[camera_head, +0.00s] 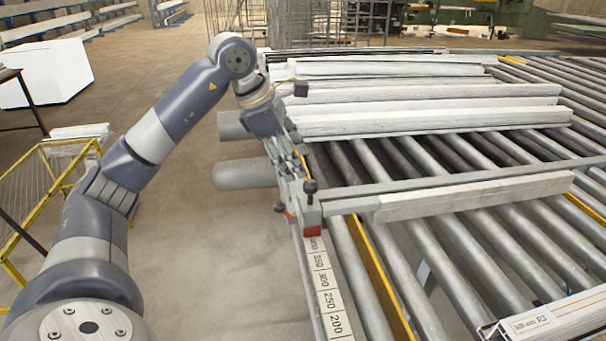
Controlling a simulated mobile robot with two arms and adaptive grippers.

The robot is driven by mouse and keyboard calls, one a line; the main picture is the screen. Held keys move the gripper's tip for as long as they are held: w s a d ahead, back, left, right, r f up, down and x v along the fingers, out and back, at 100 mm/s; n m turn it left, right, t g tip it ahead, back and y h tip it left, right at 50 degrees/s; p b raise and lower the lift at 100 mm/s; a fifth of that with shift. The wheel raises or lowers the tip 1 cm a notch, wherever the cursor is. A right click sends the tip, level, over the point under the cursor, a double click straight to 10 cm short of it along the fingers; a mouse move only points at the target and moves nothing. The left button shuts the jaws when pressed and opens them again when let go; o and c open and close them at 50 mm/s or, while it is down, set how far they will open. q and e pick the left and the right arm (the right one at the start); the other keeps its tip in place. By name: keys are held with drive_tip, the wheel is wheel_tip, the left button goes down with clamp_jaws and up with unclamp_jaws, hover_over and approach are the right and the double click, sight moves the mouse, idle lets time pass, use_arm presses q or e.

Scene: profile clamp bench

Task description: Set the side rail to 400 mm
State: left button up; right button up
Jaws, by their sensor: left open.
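The side rail (350,204) is a long grey bar lying across the rollers, with a pale wooden profile (475,197) along its near side. At its left end sits a grey clamp block (308,211) with a dark knob (310,187) and a red part (313,231). A white scale (325,285) runs toward me from the block, with 200, 250, 300 and 350 readable. The topmost label, by the red part, is too small to read surely. My left gripper (297,165) is open, just behind the knob; contact cannot be told. My right gripper is out of view.
Several pale profiles (430,119) lie on the roller bench (480,250) behind the rail. A labelled profile (550,318) lies at the near right. A yellow-framed cage (30,195) stands at the left. The floor left of the scale is clear.

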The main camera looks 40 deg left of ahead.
use_arm(q)
drive_tip(key=shift+v, duration=1.4)
